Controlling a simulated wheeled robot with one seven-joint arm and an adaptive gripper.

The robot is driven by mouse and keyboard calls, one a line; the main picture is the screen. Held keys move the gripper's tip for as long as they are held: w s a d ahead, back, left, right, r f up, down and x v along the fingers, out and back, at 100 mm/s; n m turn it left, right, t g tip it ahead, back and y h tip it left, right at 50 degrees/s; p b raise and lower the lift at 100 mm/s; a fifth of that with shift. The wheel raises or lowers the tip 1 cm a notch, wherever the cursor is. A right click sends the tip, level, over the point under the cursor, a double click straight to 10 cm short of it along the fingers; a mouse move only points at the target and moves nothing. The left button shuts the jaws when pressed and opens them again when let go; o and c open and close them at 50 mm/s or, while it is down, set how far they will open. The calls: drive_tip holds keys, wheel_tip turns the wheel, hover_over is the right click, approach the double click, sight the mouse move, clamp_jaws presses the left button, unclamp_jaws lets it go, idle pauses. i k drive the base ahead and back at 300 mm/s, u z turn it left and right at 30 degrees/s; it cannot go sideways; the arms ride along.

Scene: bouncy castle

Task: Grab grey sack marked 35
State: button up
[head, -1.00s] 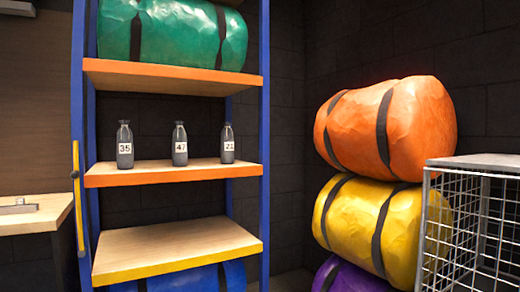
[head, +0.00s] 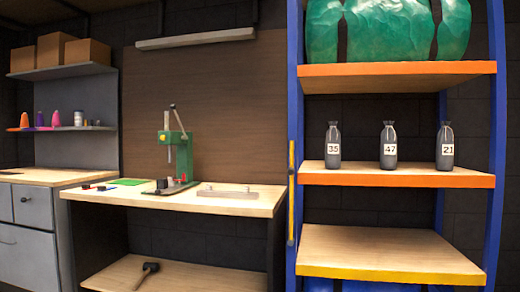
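The grey sack marked 35 (head: 333,146) is a small bottle-shaped sack with a narrow neck and a white label. It stands upright on the middle shelf (head: 400,179) of the blue-posted rack, leftmost of three alike. The sack marked 47 (head: 388,146) stands to its right, and the sack marked 21 (head: 445,146) is farther right. Clear gaps separate them. My gripper is not in view.
Left of the rack is a workbench (head: 235,204) with a green press (head: 178,155) and a grey bar. A hammer (head: 134,276) lies on its lower shelf. A green bundle (head: 400,30) fills the rack's top shelf. The lower shelf (head: 385,250) is bare.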

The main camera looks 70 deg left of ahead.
sight(333, 158)
drive_tip(key=z, duration=0.35)
drive_tip(key=k, duration=1.35)
drive_tip(key=u, duration=1.65)
drive_tip(key=i, duration=0.5)
drive_tip(key=u, duration=0.05)
